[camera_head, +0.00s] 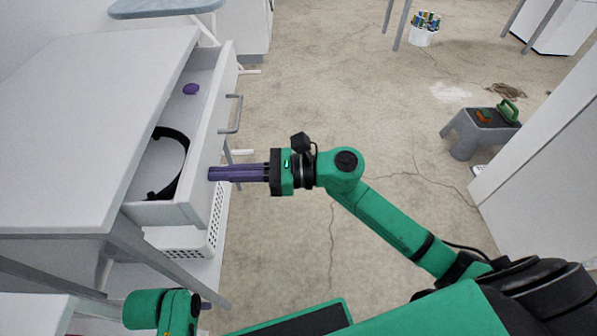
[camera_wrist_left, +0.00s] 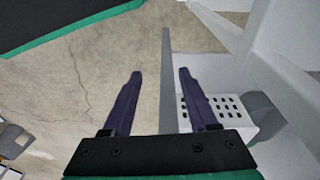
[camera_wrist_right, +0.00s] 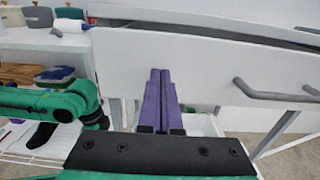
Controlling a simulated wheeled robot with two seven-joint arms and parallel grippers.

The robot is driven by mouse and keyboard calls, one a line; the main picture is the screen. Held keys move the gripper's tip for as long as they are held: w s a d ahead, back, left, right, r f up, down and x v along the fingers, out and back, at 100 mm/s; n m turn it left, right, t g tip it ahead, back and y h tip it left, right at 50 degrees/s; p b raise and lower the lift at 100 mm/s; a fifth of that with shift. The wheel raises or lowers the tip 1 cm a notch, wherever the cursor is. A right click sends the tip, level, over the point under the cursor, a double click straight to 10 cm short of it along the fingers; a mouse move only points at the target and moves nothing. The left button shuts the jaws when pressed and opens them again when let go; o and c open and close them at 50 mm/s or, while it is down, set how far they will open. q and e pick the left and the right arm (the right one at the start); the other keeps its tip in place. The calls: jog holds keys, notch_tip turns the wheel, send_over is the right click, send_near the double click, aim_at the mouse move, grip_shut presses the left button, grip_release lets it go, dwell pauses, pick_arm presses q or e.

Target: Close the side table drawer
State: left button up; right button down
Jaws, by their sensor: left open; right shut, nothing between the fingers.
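The side table (camera_head: 90,110) stands at the left in the head view. Its white drawer (camera_head: 208,140) is pulled partly out, with a grey bar handle (camera_head: 235,114) on its front. Inside lie a purple object (camera_head: 191,89) and a black band (camera_head: 178,165). My right gripper (camera_head: 212,173) is shut and empty, its purple fingertips at the drawer front, nearer me than the handle. The right wrist view shows the shut fingers (camera_wrist_right: 160,75) against or very near the drawer front (camera_wrist_right: 205,68); contact is unclear. My left gripper (camera_wrist_left: 160,75) is open and empty, low beside the table legs.
A white perforated basket (camera_head: 212,225) sits under the drawer on a lower shelf. A grey stool (camera_head: 480,130) with items on it and a white bucket (camera_head: 424,32) stand at the right and back.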

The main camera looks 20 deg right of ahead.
aim_at(178, 174)
jog(key=x, duration=1)
jog(key=shift+a+b, duration=0.1)
jog(key=shift+b, duration=0.3)
jog(key=shift+w+a, duration=0.1)
jog(key=shift+a, duration=0.2)
pick_arm(q)
jog(key=r, duration=0.3)
jog(key=shift+s+d, duration=0.15)
jog(key=shift+d, duration=0.15)
pick_arm(e)
jog(key=shift+r, duration=0.15)
